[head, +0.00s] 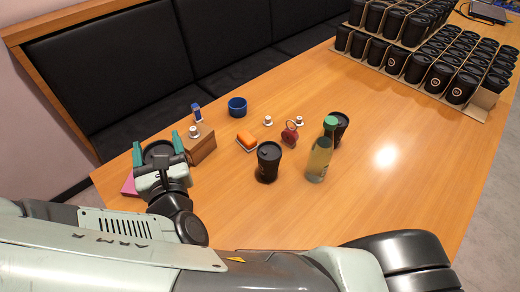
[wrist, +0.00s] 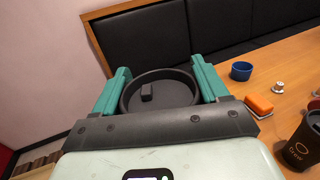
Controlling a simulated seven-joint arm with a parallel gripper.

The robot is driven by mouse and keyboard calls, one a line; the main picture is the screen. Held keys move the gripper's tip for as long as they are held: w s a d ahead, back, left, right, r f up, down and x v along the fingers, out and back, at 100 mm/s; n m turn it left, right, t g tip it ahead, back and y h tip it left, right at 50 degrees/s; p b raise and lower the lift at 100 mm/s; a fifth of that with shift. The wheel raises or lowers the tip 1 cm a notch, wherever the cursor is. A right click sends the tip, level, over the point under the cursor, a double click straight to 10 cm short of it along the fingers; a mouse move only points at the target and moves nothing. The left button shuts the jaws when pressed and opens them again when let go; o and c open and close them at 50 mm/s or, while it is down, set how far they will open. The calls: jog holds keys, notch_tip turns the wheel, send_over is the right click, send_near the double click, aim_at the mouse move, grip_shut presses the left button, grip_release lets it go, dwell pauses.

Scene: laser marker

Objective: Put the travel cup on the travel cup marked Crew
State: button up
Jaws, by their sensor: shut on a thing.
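My gripper (head: 159,148) is at the left end of the table, its teal fingers shut on a black travel cup (head: 160,151). In the wrist view the cup's round dark lid (wrist: 158,92) shows between the fingers; its body is hidden. A black travel cup (head: 268,162) stands upright mid-table, to the right of my gripper. It also shows at the right edge of the wrist view (wrist: 303,143), with a round logo and small lettering that seems to read Crew. Another black travel cup (head: 341,128) stands partly behind a bottle; any marking on it is not visible.
A green-capped bottle (head: 319,158) stands right of the middle cup. A wooden block (head: 203,149), orange sponge-like item (head: 247,139), blue bowl (head: 237,107) and red round item (head: 289,134) lie around. Racks of black cups (head: 420,72) fill the far right. The front right table is clear.

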jog(key=w+d+r+m+g+h, duration=0.1)
jog(key=w+d+r+m+h, duration=0.25)
jog(key=d+h, duration=0.4)
jog(key=w+d+r+m+g+h, duration=0.1)
jog(key=w+d+r+m+h, duration=0.1)
jog(key=w+d+m+h, duration=0.45)
jog(key=w+d+r+m+g+h, duration=0.1)
jog(key=d+r+m+h, duration=0.2)
jog(key=d+h, duration=0.5)
notch_tip(320, 180, down, 10)
jog(key=d+y, duration=0.1)
jog(key=d, duration=0.1)
jog(key=shift+w+d+r+m+g+y, duration=0.2)
jog(key=shift+d+r+m+g+y, duration=0.1)
jog(key=shift+y, duration=0.1)
jog(key=shift+f, duration=0.1)
jog(key=shift+f, duration=0.15)
jog(key=o, duration=0.7)
